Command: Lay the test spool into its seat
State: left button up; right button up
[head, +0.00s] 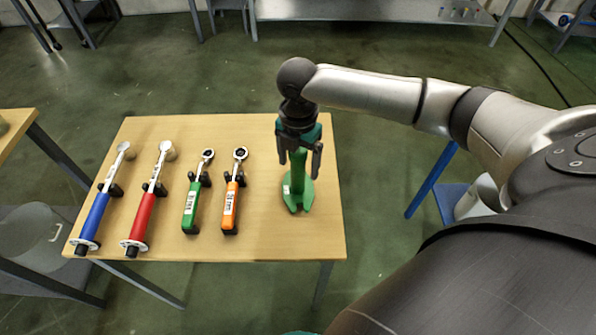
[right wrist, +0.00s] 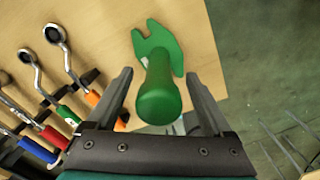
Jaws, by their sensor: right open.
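A green piece (head: 297,198) stands at the right of the wooden table, with a flat forked base and an upright round handle. In the right wrist view the green piece (right wrist: 158,98) shows its rounded handle top between the fingers and its notched plate beyond. My right gripper (head: 300,164) is above the table, pointing down, open, with its fingers on either side of the handle. The fingers look apart from the handle in the right wrist view. I cannot make out for sure a test spool or its seat. My left gripper is not in view.
Blue (head: 90,217), red (head: 140,216), green (head: 191,205) and orange-handled (head: 231,205) tools lie in black holders on the wooden table (head: 180,130), left of the green piece. Another table edge (head: 14,122) is at far left. A blue stool (head: 452,200) stands right.

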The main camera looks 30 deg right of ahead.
jog(key=shift+f, duration=0.65)
jog(key=shift+c, duration=0.2)
grip_shut()
dwell(0.6)
jog(key=shift+w+r, duration=0.1)
jog(key=shift+r, duration=0.05)
